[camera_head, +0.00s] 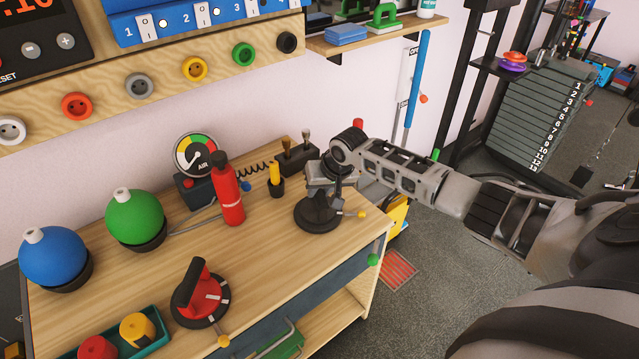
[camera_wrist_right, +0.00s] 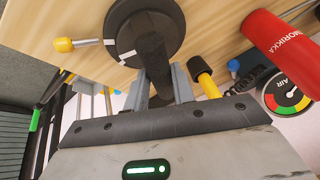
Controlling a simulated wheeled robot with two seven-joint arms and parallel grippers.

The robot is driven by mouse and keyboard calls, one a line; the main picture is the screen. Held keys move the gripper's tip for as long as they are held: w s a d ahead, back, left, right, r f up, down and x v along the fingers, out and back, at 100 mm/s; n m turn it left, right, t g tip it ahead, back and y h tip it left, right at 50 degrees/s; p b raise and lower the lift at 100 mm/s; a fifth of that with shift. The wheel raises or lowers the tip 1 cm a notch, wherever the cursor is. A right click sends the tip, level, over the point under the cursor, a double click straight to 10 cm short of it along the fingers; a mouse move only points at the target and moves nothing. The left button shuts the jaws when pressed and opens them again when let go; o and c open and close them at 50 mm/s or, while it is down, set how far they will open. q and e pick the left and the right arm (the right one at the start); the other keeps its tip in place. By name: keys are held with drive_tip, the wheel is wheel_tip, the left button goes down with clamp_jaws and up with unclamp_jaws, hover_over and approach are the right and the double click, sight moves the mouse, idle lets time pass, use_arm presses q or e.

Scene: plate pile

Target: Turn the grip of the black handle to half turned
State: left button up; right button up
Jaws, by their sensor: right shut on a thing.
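The black handle (camera_head: 316,218) has a round dark base on the wooden workbench, near its right end. Its grip is mostly hidden by my right gripper (camera_head: 332,172) in the head view. In the right wrist view the black handle (camera_wrist_right: 146,38) shows a disc with white marks and a black grip reaching down between the fingers. My right gripper (camera_wrist_right: 160,88) is shut on that grip. A rod with a yellow knob sticks out from beside the base. My left gripper is not in view.
A second handle, red and black (camera_head: 203,296), stands at the bench front. A red extinguisher (camera_head: 228,192), an air gauge (camera_head: 194,154), a yellow-handled tool (camera_head: 275,178) and a green ball (camera_head: 134,218) stand left of the black handle. The bench between is clear.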

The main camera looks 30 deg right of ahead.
drive_tip(key=shift+w+d+n+g+y+b, duration=0.15)
drive_tip(key=shift+n+y, duration=0.3)
drive_tip(key=shift+n, duration=0.55)
drive_tip(key=shift+s+a+n+g+y+b, duration=0.15)
drive_tip(key=shift+n+y, duration=0.3)
drive_tip(key=shift+n, duration=0.55)
drive_tip(key=shift+w+d, duration=0.1)
drive_tip(key=o, duration=1)
drive_tip(key=p+v, duration=0.2)
drive_tip(key=v, duration=1.4)
drive_tip(key=shift+f, duration=0.1)
